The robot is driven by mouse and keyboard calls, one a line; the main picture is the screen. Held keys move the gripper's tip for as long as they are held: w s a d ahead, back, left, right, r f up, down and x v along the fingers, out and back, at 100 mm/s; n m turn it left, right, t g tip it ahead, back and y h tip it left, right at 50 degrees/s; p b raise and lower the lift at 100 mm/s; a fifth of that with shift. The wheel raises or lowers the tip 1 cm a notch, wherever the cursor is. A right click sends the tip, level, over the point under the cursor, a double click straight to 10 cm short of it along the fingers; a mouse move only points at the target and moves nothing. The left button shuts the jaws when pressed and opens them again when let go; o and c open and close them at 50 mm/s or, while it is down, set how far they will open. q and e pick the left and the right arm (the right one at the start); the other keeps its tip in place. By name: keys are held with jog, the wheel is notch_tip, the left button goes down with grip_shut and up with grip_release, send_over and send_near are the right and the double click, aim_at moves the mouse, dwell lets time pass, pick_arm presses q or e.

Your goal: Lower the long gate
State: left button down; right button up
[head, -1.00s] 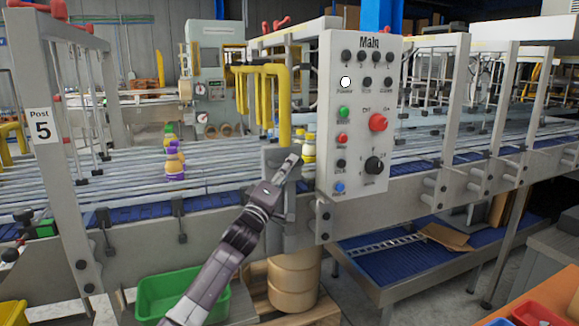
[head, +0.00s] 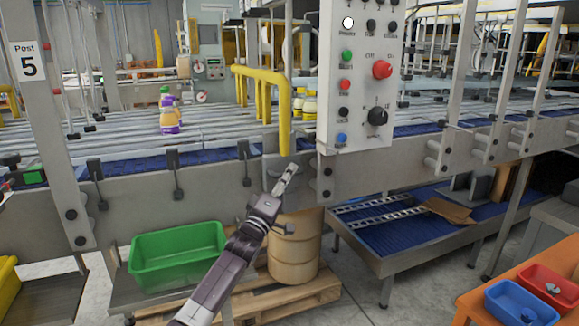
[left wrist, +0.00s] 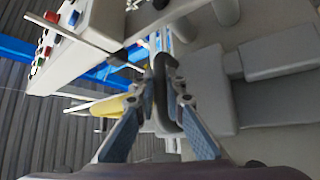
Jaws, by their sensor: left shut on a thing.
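The long gate (head: 285,118) is a yellow bar frame in front of the conveyor, just left of the control panel. Its yellow bar also shows in the left wrist view (left wrist: 108,106). My left gripper (head: 287,176) is at the lower end of the gate's near post, below the panel's bottom edge. In the left wrist view the fingers (left wrist: 160,92) are shut on a dark curved handle (left wrist: 170,122). The handle's join to the gate is not clear. My right gripper is out of view.
The control panel (head: 360,95) hangs close to the right of the gate. A green bin (head: 178,254) and a barrel (head: 294,250) are below. Red and blue trays (head: 520,303) sit at bottom right.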

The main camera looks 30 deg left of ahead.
pick_arm(q)
jog(key=shift+f+b, duration=0.35)
jog(key=shift+f, duration=0.85)
jog(key=shift+f, duration=0.1)
jog(key=c, duration=2)
grip_release()
jog(key=v, duration=1.2)
